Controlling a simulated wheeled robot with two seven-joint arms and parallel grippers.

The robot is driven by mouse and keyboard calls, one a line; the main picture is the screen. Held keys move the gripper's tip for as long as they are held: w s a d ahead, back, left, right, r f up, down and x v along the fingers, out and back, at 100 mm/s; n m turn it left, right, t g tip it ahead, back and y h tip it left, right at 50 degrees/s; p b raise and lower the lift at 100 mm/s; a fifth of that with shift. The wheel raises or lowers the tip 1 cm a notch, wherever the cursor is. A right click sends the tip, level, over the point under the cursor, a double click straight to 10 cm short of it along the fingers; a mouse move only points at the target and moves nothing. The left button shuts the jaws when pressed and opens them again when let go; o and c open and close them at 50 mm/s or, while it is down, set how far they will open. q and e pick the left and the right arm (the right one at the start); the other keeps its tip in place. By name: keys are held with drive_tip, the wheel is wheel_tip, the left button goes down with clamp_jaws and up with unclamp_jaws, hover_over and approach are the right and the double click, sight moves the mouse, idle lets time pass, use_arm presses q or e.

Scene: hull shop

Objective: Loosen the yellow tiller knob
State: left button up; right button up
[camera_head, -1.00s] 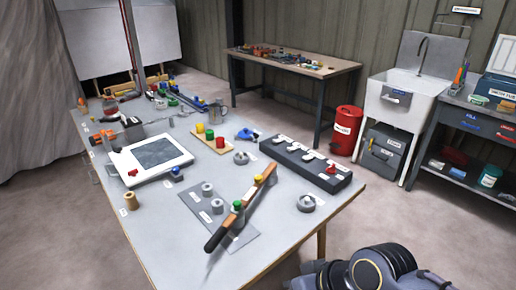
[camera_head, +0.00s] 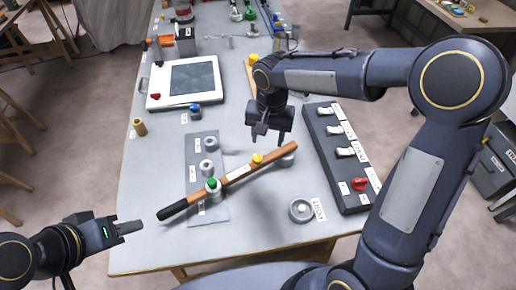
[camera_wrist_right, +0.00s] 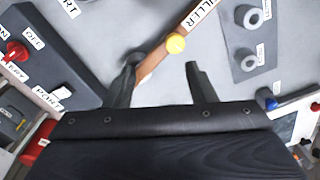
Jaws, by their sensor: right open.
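The yellow tiller knob (camera_head: 257,158) sits on the wooden tiller (camera_head: 228,180), which lies slantwise across the table with its dark grip at the lower left. A green knob (camera_head: 212,184) is on the same tiller nearer the grip. In the right wrist view the yellow knob (camera_wrist_right: 176,43) shows just beyond the fingers, a little apart from them. My right gripper (camera_head: 268,138) is open and empty above the table, just behind the yellow knob; its fingers also show in the wrist view (camera_wrist_right: 165,75). My left gripper (camera_head: 130,227) is off the table's left edge; its finger gap is not clear.
A black switch panel (camera_head: 340,165) with a red switch (camera_head: 360,184) lies right of the tiller. A grey plate (camera_head: 205,148) with spools lies under the tiller. A white-framed tablet (camera_head: 185,82) and a round grey fitting (camera_head: 300,210) are also on the table.

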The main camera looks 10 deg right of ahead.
sight(257, 158)
drive_tip(key=shift+w+a+f, duration=0.35)
drive_tip(key=shift+a, duration=0.25)
drive_tip(key=shift+w+a+f, duration=0.3)
drive_tip(key=shift+a+f, duration=0.05)
drive_tip(key=shift+a, duration=0.2)
drive_tip(key=shift+w+a+f, duration=0.1)
drive_tip(key=shift+a+f, duration=0.1)
drive_tip(key=shift+f, duration=0.15)
wheel_tip(257, 158, down, 8)
drive_tip(key=shift+d+r+p, duration=0.1)
drive_tip(key=shift+r+p, duration=0.15)
drive_tip(key=shift+p, duration=0.5)
drive_tip(key=c, duration=1)
drive_tip(key=shift+o, duration=0.2)
